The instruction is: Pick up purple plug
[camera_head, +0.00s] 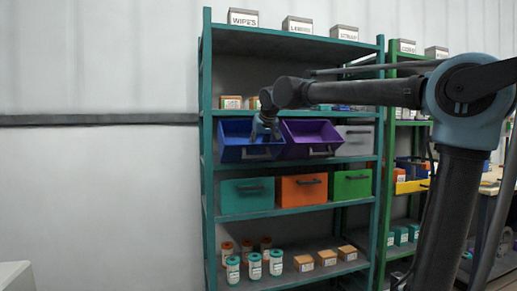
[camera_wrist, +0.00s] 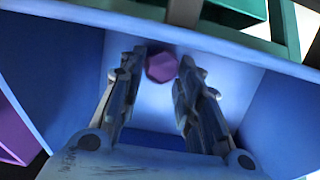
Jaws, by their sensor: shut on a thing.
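The purple plug (camera_wrist: 161,67) shows in the wrist view as a small faceted piece between my fingertips. My gripper (camera_wrist: 161,76) is shut on it, down inside the blue bin (camera_wrist: 271,120). In the head view my gripper (camera_head: 265,132) reaches into the blue bin (camera_head: 233,153) on the middle shelf of the teal rack. The plug is hidden by the bin and the gripper there.
A purple bin (camera_head: 311,138) stands right beside the blue one, with a grey bin (camera_head: 356,140) further right. Teal (camera_head: 246,195), orange (camera_head: 302,188) and green (camera_head: 352,184) bins sit on the shelf below. Jars (camera_head: 254,266) and small boxes (camera_head: 326,258) stand lower. Rack posts (camera_head: 208,150) flank the bins.

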